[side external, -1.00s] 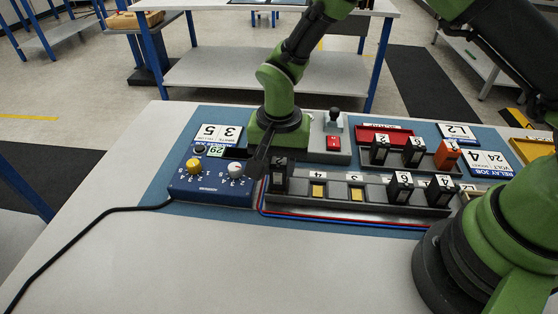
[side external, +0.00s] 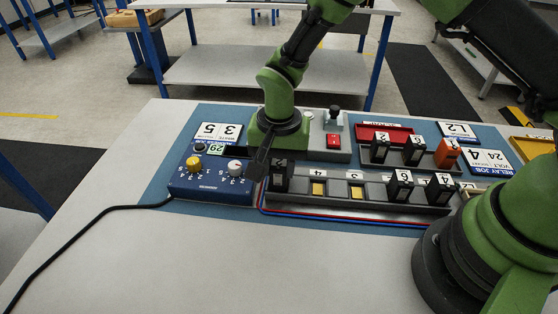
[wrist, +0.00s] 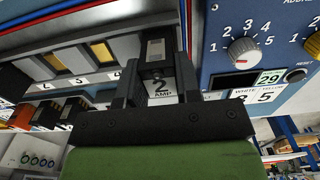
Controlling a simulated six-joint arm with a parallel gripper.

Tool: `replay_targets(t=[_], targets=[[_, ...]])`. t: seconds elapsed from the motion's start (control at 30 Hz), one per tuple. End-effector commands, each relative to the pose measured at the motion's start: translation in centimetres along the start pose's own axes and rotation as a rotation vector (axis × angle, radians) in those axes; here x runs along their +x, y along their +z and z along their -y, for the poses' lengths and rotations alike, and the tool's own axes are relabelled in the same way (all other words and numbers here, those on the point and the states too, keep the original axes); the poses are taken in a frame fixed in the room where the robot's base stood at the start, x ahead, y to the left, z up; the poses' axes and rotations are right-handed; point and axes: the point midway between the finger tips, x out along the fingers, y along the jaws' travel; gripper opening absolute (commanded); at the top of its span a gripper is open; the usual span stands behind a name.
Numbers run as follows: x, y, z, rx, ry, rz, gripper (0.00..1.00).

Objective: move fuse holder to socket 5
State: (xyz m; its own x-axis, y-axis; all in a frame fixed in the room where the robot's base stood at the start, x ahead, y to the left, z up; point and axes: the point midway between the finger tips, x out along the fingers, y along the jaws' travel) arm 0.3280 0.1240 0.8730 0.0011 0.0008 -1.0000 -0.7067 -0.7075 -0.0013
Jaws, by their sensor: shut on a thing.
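My gripper (side external: 268,172) is shut on a black fuse holder (side external: 282,178) at the left end of the grey socket rail (side external: 335,203). In the wrist view the holder (wrist: 157,62), with a white "2 AMP" label, stands upright between the fingers of my gripper (wrist: 157,75). It is over the rail position left of the sockets marked 4 and 3, which show yellow inserts (side external: 318,189). The socket under it is hidden, and I cannot tell whether it is fully seated. Two other black holders (side external: 400,187) stand at the rail's right end.
A blue control box (side external: 210,190) with yellow and white knobs stands close to the left of the held holder. Behind the rail are a grey switch box (side external: 333,142), a red tray (side external: 384,133), black holders (side external: 414,151) and an orange holder (side external: 447,154). The table front is clear.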

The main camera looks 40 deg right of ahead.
Motion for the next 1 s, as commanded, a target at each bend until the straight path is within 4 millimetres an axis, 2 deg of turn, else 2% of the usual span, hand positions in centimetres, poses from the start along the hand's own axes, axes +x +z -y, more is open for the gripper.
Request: replay_targets(t=[0.93,0.97,1.0], targets=[[0.83,0.00,0.01,0.000,-0.001,0.000,0.10],[0.83,0.00,0.01,0.000,-0.001,0.000,0.34],[0.83,0.00,0.01,0.000,-0.001,0.000,0.43]])
